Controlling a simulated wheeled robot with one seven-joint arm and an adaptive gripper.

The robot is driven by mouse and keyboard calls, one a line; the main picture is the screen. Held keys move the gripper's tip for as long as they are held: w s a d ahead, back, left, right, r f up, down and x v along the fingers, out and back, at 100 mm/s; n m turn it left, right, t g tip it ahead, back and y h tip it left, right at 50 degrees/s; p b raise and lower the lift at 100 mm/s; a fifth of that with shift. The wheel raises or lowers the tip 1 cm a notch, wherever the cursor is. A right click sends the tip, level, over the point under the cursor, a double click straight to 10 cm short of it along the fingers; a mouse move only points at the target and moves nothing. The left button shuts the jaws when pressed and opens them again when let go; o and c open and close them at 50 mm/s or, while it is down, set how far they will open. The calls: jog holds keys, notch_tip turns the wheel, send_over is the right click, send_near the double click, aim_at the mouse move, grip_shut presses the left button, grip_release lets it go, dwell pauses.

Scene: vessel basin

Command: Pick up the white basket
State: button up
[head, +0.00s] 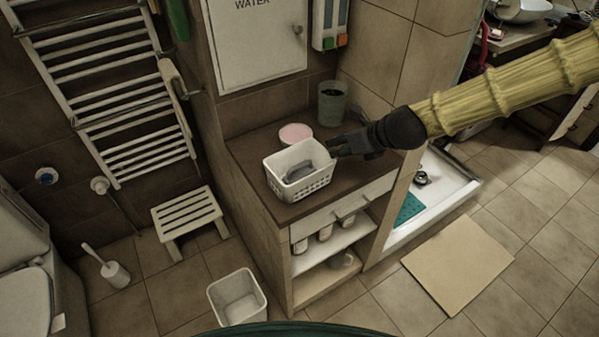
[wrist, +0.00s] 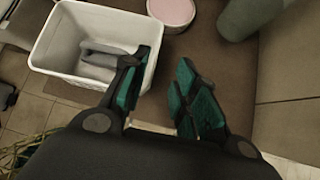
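The white basket (head: 286,188) stands upright on the brown top of a low cabinet, with slotted sides and a grey object (head: 300,171) inside. In the wrist view the basket (wrist: 58,38) is at the upper left. My gripper (head: 338,149) is at the basket's right side and holds nothing. In the wrist view my gripper (wrist: 163,80) has its fingers apart. The left finger overlaps the basket's right rim and the right finger is outside it. I cannot tell whether the left finger is inside the basket or above it.
A pink-topped round container (head: 295,133) and a dark grey-green cup (head: 332,104) stand behind the basket on the cabinet top (head: 250,150). A white bin (head: 237,297) and a white stool (head: 187,217) are on the floor. A water cabinet (head: 255,45) hangs above.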

aim_at(324, 154)
jog(key=shift+s+a+p+x, duration=0.1)
jog(key=shift+p+x, duration=0.45)
jog(key=shift+x, duration=1.45)
jog(key=shift+s+a+p+x, duration=0.15)
jog(key=shift+p+x, duration=0.35)
jog(key=shift+x, duration=1.45)
grip_shut()
